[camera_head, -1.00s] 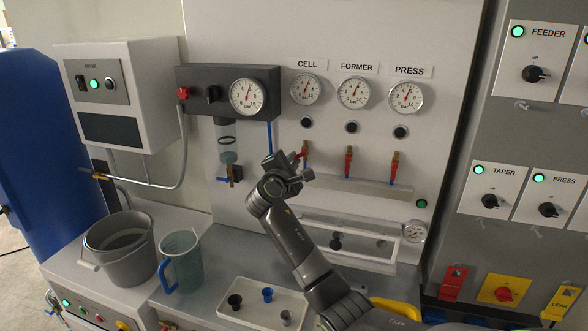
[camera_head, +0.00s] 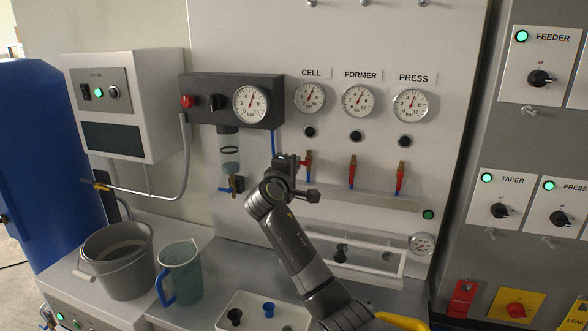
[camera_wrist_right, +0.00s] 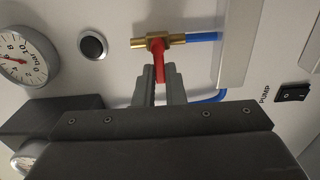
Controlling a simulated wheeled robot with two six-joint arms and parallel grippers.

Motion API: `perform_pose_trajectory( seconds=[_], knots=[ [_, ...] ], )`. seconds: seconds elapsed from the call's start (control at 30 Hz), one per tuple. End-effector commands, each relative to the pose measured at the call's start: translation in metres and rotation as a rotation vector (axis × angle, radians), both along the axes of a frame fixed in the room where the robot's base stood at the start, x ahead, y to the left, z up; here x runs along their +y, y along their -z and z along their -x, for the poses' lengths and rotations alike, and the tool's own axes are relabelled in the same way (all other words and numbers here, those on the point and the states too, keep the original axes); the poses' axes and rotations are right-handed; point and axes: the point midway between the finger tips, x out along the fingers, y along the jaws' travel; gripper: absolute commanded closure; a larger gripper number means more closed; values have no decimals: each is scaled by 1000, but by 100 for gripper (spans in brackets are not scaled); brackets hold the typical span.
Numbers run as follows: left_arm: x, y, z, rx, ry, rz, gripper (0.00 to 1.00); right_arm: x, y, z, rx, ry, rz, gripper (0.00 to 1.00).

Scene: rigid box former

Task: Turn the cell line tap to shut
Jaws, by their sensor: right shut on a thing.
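The cell line tap (camera_head: 309,164) is the leftmost of three red-handled brass taps, below the CELL gauge (camera_head: 309,97). My right gripper (camera_head: 300,180) is at this tap and partly covers it in the head view. In the right wrist view, my right gripper (camera_wrist_right: 160,92) has its two fingers on either side of the red handle (camera_wrist_right: 159,64), shut on it. The handle lies across the brass body (camera_wrist_right: 175,40) and the blue pipe (camera_wrist_right: 204,37). My left gripper is not in view.
The former tap (camera_head: 352,172) and press tap (camera_head: 400,178) hang to the right, handles pointing down along their pipes. A bucket (camera_head: 118,265), a jug (camera_head: 181,272) and a white tray (camera_head: 235,300) stand on the bench below.

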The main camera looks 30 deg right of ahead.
Motion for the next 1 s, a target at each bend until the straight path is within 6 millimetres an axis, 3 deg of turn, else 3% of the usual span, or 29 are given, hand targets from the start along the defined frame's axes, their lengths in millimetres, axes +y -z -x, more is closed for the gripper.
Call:
perform_pose_trajectory(
  seconds=[0.37, 0.4, 0.57, 1.0],
  knots=[
    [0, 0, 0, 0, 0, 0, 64, 0, 1, 0, -4, 1, -6, 100],
    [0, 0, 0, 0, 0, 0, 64, 0, 1, 0, -4, 1, -6, 88],
    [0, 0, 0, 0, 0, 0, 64, 0, 1, 0, -3, 0, -5, 68],
    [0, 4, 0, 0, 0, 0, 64, 10, 1, 7, -5, -3, -5, 68]
  ],
)
